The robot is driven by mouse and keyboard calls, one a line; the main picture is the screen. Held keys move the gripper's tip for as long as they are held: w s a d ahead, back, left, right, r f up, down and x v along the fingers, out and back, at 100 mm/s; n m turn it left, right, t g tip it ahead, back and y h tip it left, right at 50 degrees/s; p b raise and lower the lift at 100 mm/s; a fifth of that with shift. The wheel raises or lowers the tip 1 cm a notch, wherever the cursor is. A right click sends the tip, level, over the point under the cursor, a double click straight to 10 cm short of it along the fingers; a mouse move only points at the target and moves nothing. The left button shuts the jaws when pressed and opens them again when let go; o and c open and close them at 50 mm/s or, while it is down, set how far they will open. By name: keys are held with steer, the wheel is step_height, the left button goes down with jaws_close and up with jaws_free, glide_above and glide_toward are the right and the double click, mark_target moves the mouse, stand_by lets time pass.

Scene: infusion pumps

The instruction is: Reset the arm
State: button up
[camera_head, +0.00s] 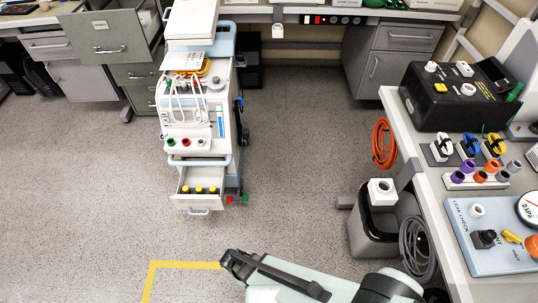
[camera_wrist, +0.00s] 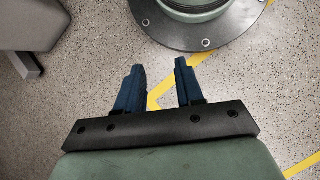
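My gripper shows in the wrist view (camera_wrist: 160,85) with its two dark blue fingers apart and nothing between them. Speckled floor and a yellow floor line (camera_wrist: 172,84) show behind and between the fingers. In the head view my arm (camera_head: 300,280) reaches in from the bottom, over open floor. The fingers cannot be made out clearly there. My round base plate shows at the top of the wrist view.
A medical cart (camera_head: 195,120) with an open lower drawer (camera_head: 198,203) stands ahead at left centre. A bench (camera_head: 425,165) with a black case (camera_head: 460,95) and test gear runs along the right. A grey bin (camera_head: 372,230) stands beside it. The left floor is clear.

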steer(key=d+r+m+g+y, duration=0.2)
steer(key=d+m, duration=0.3)
steer(key=d, duration=0.5)
steer(key=d+r+m+g+y, duration=0.2)
steer(key=d+m, duration=0.4)
steer(key=d, duration=0.4)
steer(key=shift+w+r+y, duration=0.25)
steer(key=shift+r+y, duration=0.6)
steer(key=shift+y, duration=0.05)
